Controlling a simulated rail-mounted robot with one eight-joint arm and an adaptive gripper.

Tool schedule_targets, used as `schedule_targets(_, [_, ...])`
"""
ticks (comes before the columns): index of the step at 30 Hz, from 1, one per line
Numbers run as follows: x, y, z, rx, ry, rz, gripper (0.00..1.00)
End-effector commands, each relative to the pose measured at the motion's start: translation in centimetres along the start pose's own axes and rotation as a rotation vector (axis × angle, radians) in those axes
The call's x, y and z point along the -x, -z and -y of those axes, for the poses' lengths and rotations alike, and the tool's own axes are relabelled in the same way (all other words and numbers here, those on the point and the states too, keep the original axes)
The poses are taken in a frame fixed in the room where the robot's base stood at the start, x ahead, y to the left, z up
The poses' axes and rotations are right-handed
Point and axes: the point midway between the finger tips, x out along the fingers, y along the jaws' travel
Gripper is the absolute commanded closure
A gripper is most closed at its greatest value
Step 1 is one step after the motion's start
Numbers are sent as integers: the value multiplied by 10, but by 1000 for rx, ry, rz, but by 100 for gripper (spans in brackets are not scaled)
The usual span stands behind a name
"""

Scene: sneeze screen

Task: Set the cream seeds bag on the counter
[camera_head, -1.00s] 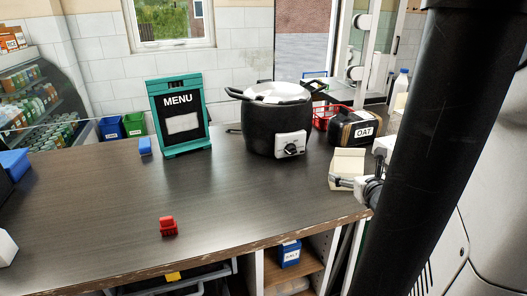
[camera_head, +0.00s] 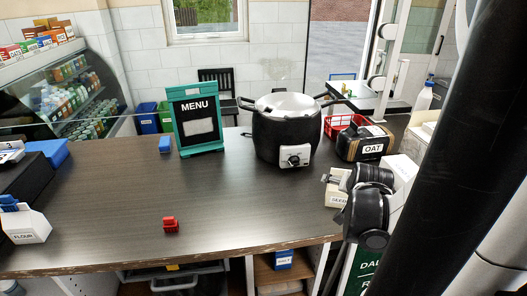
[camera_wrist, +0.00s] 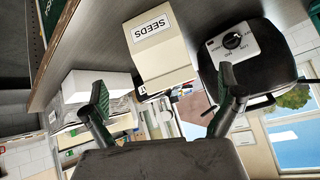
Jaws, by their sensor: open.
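The cream seeds bag (camera_head: 337,190) stands on the right part of the dark counter (camera_head: 120,200), in front of the black pot; my arm partly covers it in the head view. In the wrist view, which is upside down, the bag (camera_wrist: 160,62) shows its SEEDS label and its base appears to meet the counter. My gripper (camera_wrist: 163,80) is open, its two fingers wide apart either side of the bag in the picture. No contact between fingers and bag is visible.
The black pot (camera_head: 286,132) stands close to the bag. An OAT package (camera_head: 367,143), a red basket (camera_head: 341,124) and a white box (camera_head: 404,171) are nearby. A menu stand (camera_head: 197,125) and a small red object (camera_head: 170,224) stand left. The counter's middle is clear.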

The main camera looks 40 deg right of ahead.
Motion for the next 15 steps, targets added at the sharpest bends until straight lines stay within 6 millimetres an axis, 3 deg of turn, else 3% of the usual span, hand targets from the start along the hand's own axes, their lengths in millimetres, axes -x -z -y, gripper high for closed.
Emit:
schedule_targets(3, [5, 3, -2, 151, -25, 14, 0])
schedule_targets(8, [1, 2, -4, 231, -38, 23, 0])
schedule_targets(15, [-35, -2, -6, 231, -38, 23, 0])
